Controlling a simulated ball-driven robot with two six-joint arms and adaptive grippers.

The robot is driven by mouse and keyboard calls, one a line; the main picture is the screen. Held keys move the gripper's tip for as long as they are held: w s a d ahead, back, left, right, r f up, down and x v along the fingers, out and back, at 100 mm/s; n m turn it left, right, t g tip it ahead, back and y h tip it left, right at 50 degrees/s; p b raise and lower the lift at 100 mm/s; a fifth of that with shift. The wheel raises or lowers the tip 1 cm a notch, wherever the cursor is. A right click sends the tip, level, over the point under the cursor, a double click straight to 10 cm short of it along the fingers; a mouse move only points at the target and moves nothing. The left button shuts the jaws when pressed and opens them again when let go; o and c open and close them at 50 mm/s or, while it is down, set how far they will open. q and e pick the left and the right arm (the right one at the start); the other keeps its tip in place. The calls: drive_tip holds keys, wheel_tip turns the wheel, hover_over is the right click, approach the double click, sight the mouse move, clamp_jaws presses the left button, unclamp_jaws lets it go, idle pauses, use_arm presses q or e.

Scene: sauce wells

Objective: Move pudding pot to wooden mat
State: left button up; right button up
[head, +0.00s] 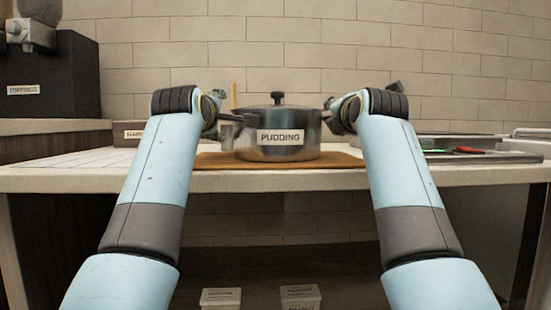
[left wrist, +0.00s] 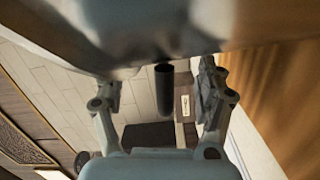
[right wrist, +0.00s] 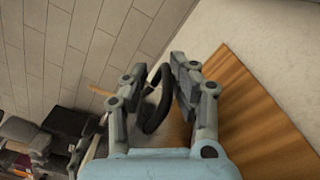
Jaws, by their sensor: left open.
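The steel pudding pot (head: 275,145), with a lid, black knob and "PUDDING" label, stands upright and appears to rest on the wooden mat (head: 345,161). My left gripper (head: 214,118) is at the pot's left side. In the left wrist view its fingers (left wrist: 163,82) are open, with the black handle (left wrist: 164,92) between them and apart from both. My right gripper (head: 340,115) is at the pot's right side. In the right wrist view its fingers (right wrist: 158,80) are spread on either side of the looped black handle (right wrist: 149,118). The mat also shows there (right wrist: 255,115).
A labelled brown box (head: 128,133) stands behind on the left, near a white tiled area on the counter. A metal tray with a red item (head: 468,150) lies on the right. A dark toppings machine (head: 60,80) stands at far left. A tiled wall closes the back.

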drive_tip(key=shift+f, duration=0.25)
use_arm(q)
drive_tip(key=a, duration=0.7)
drive_tip(key=shift+w, duration=0.1)
use_arm(e)
drive_tip(key=shift+f, duration=0.1)
use_arm(q)
drive_tip(key=shift+a, duration=0.1)
use_arm(e)
drive_tip(key=o, duration=0.5)
drive_tip(key=shift+a, duration=0.15)
drive_tip(key=shift+o, duration=1.2)
drive_tip(key=shift+f, duration=0.1)
use_arm(q)
drive_tip(key=shift+f, duration=0.1)
use_arm(e)
drive_tip(key=shift+w, duration=0.1)
drive_tip(key=shift+r, duration=0.25)
